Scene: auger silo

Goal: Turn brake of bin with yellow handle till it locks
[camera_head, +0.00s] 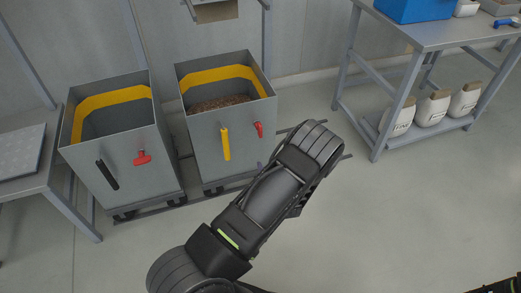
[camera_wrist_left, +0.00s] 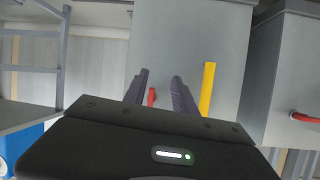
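The grey bin with the yellow handle (camera_head: 203,143) stands centre left in the head view. Its yellow handle (camera_head: 225,143) is upright on the front wall, and its red brake (camera_head: 259,129) is to the right of the handle. The wrist view shows this bin upside down, with the yellow handle (camera_wrist_left: 208,88) at right and the red brake (camera_wrist_left: 152,97) between the fingers of my left gripper (camera_wrist_left: 160,75). That gripper is open and faces the bin's front; contact with the brake cannot be seen. In the head view my left arm hides most of the gripper.
A second grey bin (camera_head: 108,160) with a black handle (camera_head: 107,175) and a red brake (camera_head: 142,158) stands at left. A grey table (camera_head: 440,35) holding a blue box (camera_head: 412,8), with sacks below, stands at right. The floor at right is clear.

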